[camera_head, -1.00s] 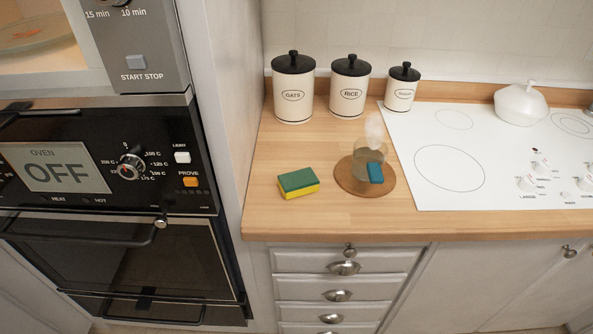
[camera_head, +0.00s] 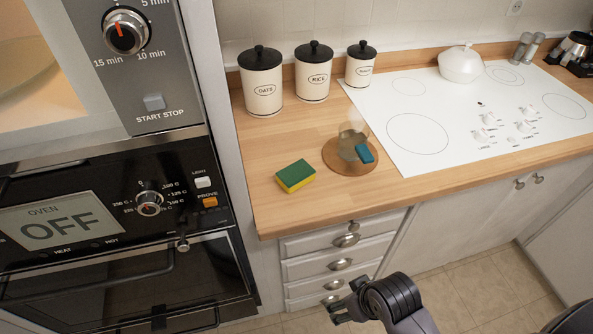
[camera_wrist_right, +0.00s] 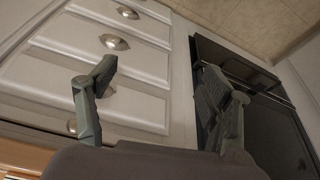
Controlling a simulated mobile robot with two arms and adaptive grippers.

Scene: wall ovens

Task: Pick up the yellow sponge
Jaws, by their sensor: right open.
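The yellow sponge (camera_head: 295,176) lies on the wooden counter, with a green top and yellow lower side. It is left of a round wooden board and nothing touches it. My right gripper (camera_head: 341,309) is low in front of the drawers, below the counter edge and well apart from the sponge. In the right wrist view its two fingers (camera_wrist_right: 160,100) are spread with nothing between them, and the sponge is not in that view. My left gripper is not in view.
A glass vessel with a blue part (camera_head: 364,153) stands on the round board (camera_head: 340,166). Three canisters (camera_head: 313,75) stand behind. A white hob (camera_head: 440,125) is at right, a wall oven (camera_head: 100,220) at left. Counter in front of the sponge is clear.

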